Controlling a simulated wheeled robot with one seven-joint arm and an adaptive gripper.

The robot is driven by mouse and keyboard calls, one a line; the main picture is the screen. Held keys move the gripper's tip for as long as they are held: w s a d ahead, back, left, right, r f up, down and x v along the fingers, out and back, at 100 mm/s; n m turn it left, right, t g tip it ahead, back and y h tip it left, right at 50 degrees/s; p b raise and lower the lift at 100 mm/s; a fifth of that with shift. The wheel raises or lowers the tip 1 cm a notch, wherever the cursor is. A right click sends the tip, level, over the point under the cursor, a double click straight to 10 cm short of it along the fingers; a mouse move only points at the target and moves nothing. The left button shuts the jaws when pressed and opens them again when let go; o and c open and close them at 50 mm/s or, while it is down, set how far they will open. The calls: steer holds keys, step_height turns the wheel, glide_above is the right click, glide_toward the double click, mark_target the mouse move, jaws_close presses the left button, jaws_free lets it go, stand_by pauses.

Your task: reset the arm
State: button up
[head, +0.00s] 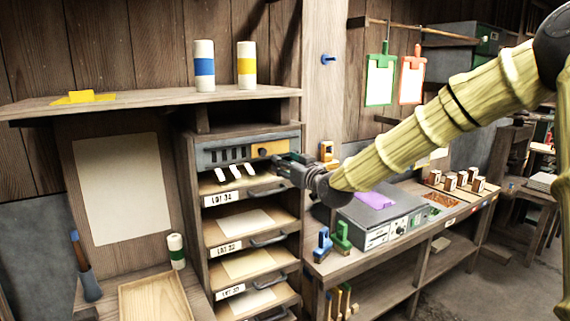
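My arm (440,125), pale yellow and bamboo-like, reaches from the upper right down to the left across the view. My dark grey gripper (284,166) is at its end, in front of the right side of a drawer cabinet (196,190), near the top drawer. I cannot see whether its fingers are open or shut, nor whether they touch the cabinet. No held object shows.
A shelf (150,103) above holds a blue-banded cylinder (204,66) and a yellow-banded cylinder (247,64). A grey machine (385,222) stands on the right bench. Bare floor (480,285) shows lower right.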

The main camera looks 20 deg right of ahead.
steer(key=s+a+f+g, duration=0.2)
steer(key=s+f, duration=0.1)
steer(key=f, duration=1)
steer(key=s+a+f+g, duration=0.3)
steer(key=f, duration=0.9)
steer(key=s+a+f+m+g+h, duration=0.1)
steer(key=s+f+g, duration=0.1)
steer(key=s+f, duration=0.65)
steer(key=s+a+f+m+g, duration=0.15)
steer(key=s+f, duration=0.35)
steer(key=f, duration=0.6)
steer(key=s+f+g, duration=0.3)
steer(key=s+f, duration=0.3)
steer(key=s, duration=0.6)
steer(key=s+f+g+h, duration=0.1)
steer(key=s+f+g, duration=0.2)
steer(key=s+f, duration=0.4)
steer(key=s+f+g+h+b, duration=0.1)
steer(key=s+f+g, duration=0.2)
steer(key=s, duration=1.5)
step_height(320, 180, down, 4)
steer(key=shift+s+d, duration=0.15)
steer(key=shift+s, duration=0.2)
